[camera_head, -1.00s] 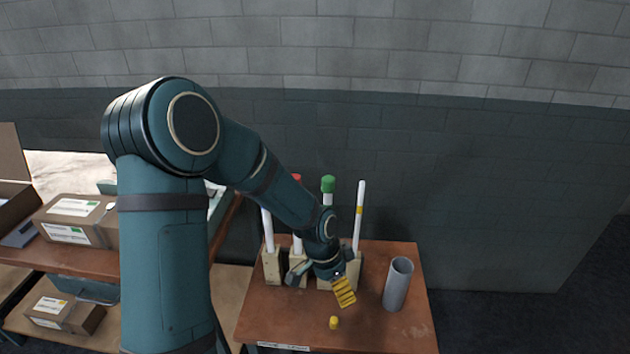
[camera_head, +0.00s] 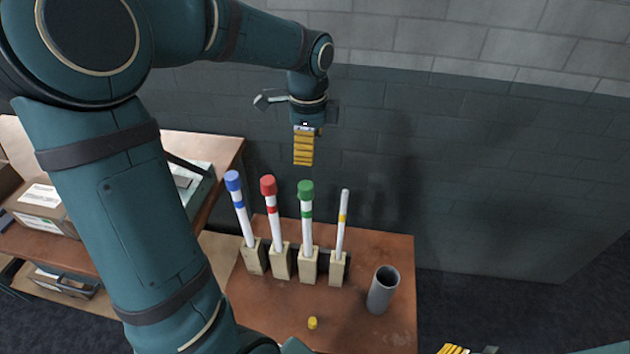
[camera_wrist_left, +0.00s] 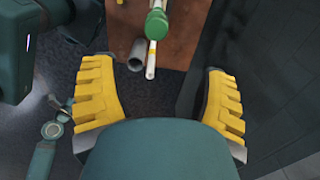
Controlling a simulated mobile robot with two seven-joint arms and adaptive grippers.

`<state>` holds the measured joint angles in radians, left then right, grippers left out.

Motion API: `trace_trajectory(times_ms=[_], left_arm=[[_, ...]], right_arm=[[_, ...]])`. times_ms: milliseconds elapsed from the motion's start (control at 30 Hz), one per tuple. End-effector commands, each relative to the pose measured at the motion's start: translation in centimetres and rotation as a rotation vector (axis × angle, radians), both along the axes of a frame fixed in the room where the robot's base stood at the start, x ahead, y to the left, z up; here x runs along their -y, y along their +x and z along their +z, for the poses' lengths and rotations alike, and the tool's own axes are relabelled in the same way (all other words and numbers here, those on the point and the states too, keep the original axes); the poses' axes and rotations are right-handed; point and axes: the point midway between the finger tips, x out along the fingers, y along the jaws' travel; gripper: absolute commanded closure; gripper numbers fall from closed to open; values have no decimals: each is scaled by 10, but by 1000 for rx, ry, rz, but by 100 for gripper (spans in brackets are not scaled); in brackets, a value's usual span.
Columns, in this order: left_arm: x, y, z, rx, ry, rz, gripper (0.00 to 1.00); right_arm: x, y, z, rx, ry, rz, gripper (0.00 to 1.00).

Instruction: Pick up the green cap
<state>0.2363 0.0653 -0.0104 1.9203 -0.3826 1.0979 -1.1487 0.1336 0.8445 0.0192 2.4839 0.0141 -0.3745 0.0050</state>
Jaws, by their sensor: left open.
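The green cap (camera_head: 305,189) sits on top of an upright white tube (camera_head: 307,222) with a green band, standing in a wooden block. My left gripper (camera_head: 303,148) is above the green cap in the head view, pointing down, apart from it. In the left wrist view the green cap (camera_wrist_left: 157,24) shows ahead, beyond the two open yellow fingers (camera_wrist_left: 160,97), with nothing between them. Yellow fingertips of my right gripper (camera_head: 453,349) show at the bottom edge of the head view, mostly cut off.
A blue-capped tube (camera_head: 240,207) and a red-capped tube (camera_head: 271,205) stand left of the green one. An uncapped tube with a yellow band (camera_head: 342,222) stands right of it. A yellow cap (camera_head: 312,323) and a grey cylinder (camera_head: 383,290) are on the wooden table (camera_head: 270,325).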

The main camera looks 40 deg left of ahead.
Motion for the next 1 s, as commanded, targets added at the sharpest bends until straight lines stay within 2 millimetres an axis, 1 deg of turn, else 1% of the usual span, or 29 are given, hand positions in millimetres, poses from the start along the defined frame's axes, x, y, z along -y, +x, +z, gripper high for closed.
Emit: trace_trajectory(times_ms=[33, 200, 300, 400, 567, 667, 833, 900, 1000], left_arm=[[0, -1, -10, -4, -1, 1, 27], [0, -2, -44, -5, -1, 0, 27], [0, -1, -60, -4, -1, 1, 27], [0, -1, -71, -3, -1, 1, 27], [0, -1, -79, 0, -1, 2, 27], [-1, -3, -90, -4, -1, 2, 27], [-3, -5, -115, -4, -1, 1, 27], [-3, -5, -123, -3, -1, 1, 27], [-3, -5, -128, -2, -1, 1, 27]], right_arm=[[0, 0, -3, -1, 0, 0, 53], [0, 0, -8, -1, -2, 0, 53], [0, 0, -11, -1, -2, 0, 53], [-1, 0, -12, -1, -3, 0, 53], [-1, 0, -13, -1, -3, 0, 53], [-1, 0, -15, 0, -3, 1, 53], [-1, -1, -20, -3, -3, 2, 53], [-1, -1, -21, -4, -3, 3, 53], [-1, -2, -21, -5, -2, 4, 53]])
